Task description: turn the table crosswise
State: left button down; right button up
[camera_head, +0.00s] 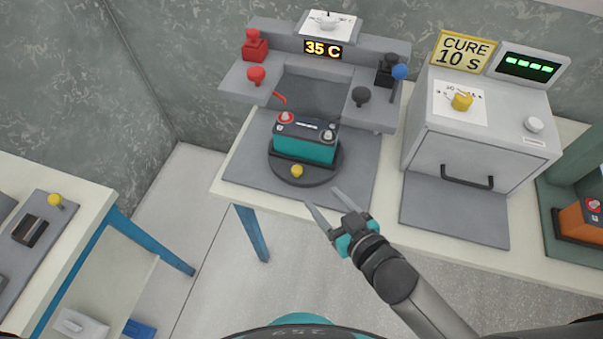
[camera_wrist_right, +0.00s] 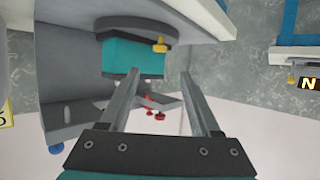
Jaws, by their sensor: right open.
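A dark round turntable (camera_head: 270,171) sits on a grey mat on the bench, with a yellow knob (camera_head: 297,171) on its near edge. A teal battery (camera_head: 304,149) with a dark top stands upright on it, its long side facing me, with one red and one grey terminal. My right gripper (camera_head: 327,206) is open and empty, just in front of the turntable and apart from it. In the right wrist view the turntable (camera_wrist_right: 125,27), the yellow knob (camera_wrist_right: 159,44) and the battery (camera_wrist_right: 130,59) show beyond the open fingers (camera_wrist_right: 175,105). My left gripper is out of view.
A grey station with red and black knobs and a "35 C" display (camera_head: 323,48) stands behind the battery. A grey cure oven (camera_head: 470,150) stands to the right, with an orange battery (camera_head: 580,222) further right. A side table (camera_head: 85,215) is at left.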

aim_at(299, 172)
jog(key=b+x, duration=0.2)
jog(key=x, duration=0.9)
jog(key=shift+w+a+f, duration=0.15)
jog(key=shift+w+f, duration=0.1)
grip_shut()
dwell(1.1)
